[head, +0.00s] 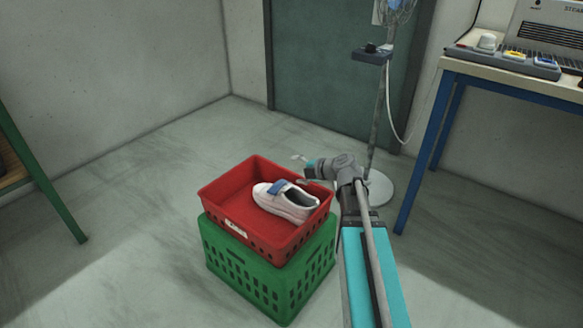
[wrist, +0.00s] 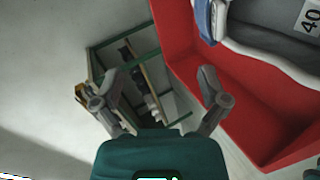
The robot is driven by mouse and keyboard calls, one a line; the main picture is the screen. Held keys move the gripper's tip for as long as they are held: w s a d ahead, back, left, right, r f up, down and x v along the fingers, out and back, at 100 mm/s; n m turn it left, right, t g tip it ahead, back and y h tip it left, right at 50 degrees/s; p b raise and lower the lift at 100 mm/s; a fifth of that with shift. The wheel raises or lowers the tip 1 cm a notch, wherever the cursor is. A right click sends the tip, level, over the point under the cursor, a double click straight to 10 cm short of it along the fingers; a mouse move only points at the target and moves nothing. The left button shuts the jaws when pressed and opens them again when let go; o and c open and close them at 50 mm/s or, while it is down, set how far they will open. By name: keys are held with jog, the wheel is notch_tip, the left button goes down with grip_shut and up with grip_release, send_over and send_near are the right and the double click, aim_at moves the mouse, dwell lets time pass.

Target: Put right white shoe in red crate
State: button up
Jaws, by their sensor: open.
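A white shoe (head: 288,203) with a blue strap lies inside the red crate (head: 222,190), in its right part. Whether it is a left or right shoe I cannot tell. The red crate sits on top of a green crate. In the wrist view, the shoe (wrist: 268,52) shows at the upper right with a "40" label, within the red crate's wall (wrist: 185,55). My gripper (head: 300,160) is near the far right rim of the red crate, apart from the shoe. In the wrist view, my gripper (wrist: 158,82) has its fingers spread with nothing between them.
The green crate (head: 262,278) stands on the floor under the red one. A pole stand (head: 380,120) with a round base is behind my arm. A blue-legged table (head: 500,75) with a machine is at the right. A green-legged bench (head: 45,180) is at the left. Floor left of the crates is clear.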

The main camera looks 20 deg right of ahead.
jog(key=shift+s, duration=0.1)
dwell(0.7)
jog(key=s+a+m+g+h+p, duration=0.4)
jog(key=s+m+g+p, duration=0.1)
jog(key=s+m, duration=0.4)
jog(key=s+a+r+m+g+h+p, duration=0.1)
jog(key=s+a+m+g+h+p, duration=0.2)
jog(key=s+m+p, duration=0.4)
jog(key=shift+s+a+r+m+g+h, duration=0.35)
jog(key=shift+s+a+m+g, duration=0.6)
jog(key=shift+m, duration=2.65)
jog(key=shift+s+d, duration=0.15)
jog(key=shift+s, duration=0.1)
jog(key=shift+c, duration=0.2)
jog(key=c, duration=0.4)
jog(key=shift+c, duration=0.3)
